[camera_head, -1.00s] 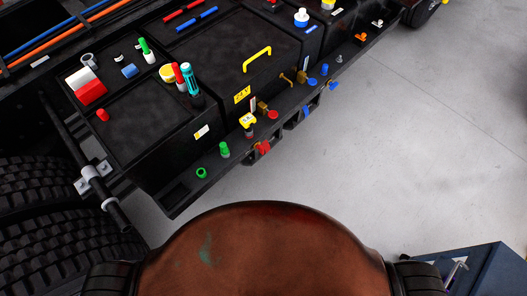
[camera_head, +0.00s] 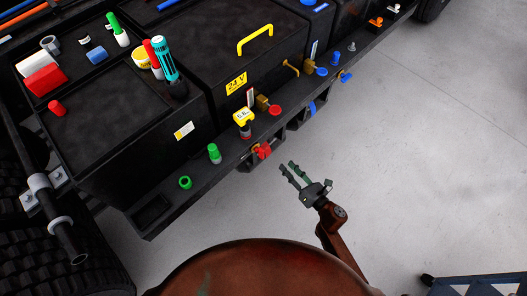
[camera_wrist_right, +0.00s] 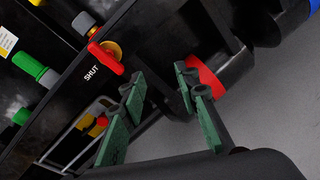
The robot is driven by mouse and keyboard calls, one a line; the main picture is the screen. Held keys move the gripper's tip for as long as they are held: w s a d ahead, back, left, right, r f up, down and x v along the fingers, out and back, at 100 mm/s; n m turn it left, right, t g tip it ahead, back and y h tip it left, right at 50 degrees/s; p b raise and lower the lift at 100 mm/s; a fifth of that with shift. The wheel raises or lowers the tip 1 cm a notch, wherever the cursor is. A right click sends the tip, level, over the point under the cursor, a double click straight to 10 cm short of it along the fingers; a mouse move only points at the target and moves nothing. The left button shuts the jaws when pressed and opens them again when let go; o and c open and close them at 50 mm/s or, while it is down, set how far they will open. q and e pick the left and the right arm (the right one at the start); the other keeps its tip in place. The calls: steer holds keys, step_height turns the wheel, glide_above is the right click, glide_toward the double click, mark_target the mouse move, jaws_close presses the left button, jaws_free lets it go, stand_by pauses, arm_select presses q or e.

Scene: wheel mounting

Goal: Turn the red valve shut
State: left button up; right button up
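The red valve (camera_head: 262,151) is on the front face of the black rail in the head view. In the right wrist view its red lever handle (camera_wrist_right: 105,58) lies slanted over a brass-coloured round body, beside the white word SHUT. My right gripper (camera_head: 287,169) is just right of and below the valve in the head view, apart from it. In the wrist view its green-padded fingers (camera_wrist_right: 160,78) are spread and empty, to the right of the handle. My left gripper is not in view.
A black cylinder with a red band (camera_wrist_right: 207,76) is behind the fingers. Open grey floor (camera_head: 410,190) lies right of the rail.

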mark_target(264, 155)
steer(key=w+a+r+n+y, duration=0.1)
steer(key=a+n, duration=0.1)
steer(key=a, duration=0.1)
steer(key=w+a+r+n+y+b, duration=0.1)
steer(key=a+r+n, duration=0.1)
steer(key=a, duration=0.2)
steer(key=w+a+r+n+y+b, duration=0.1)
steer(key=a+r+n, duration=0.1)
steer(key=a+n, duration=0.1)
steer(key=shift+w+a+r+g, duration=0.2)
steer(key=shift+w+r+g, duration=0.05)
steer(key=shift+w+g, duration=0.05)
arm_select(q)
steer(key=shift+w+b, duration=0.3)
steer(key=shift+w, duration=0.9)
arm_select(e)
steer(key=shift+w+a, duration=0.4)
steer(key=shift+c, duration=0.6)
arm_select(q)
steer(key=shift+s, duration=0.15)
arm_select(e)
jaws_close()
